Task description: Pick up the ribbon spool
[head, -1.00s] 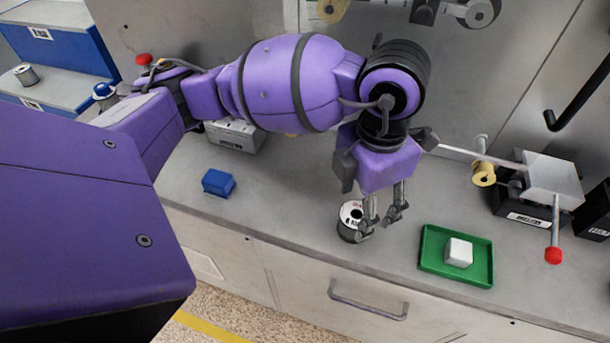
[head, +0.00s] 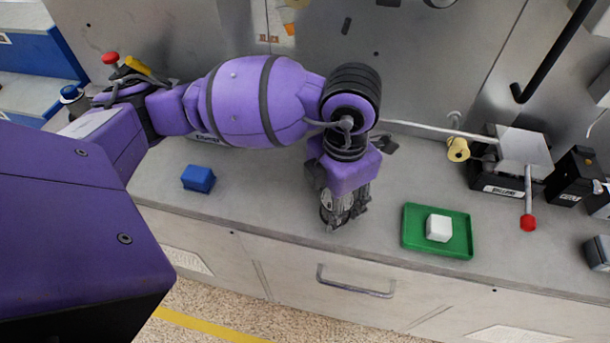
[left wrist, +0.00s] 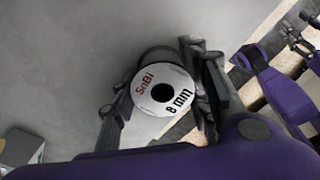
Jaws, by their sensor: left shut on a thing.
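The ribbon spool (left wrist: 161,91) has a white printed face with a dark centre hole, seen in the left wrist view. My left gripper (left wrist: 160,98) is shut on it, one finger on each side. In the head view my left gripper (head: 345,212) points down at the counter near its front edge, and its fingers mostly hide the spool there. Whether the spool touches the counter is not clear.
A green tray (head: 411,246) with a white block (head: 439,228) stands to the right of the gripper. A blue block (head: 198,179) lies to the left. A black device with a red-knobbed lever (head: 528,222) stands further right. Counter (head: 270,200) between them is clear.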

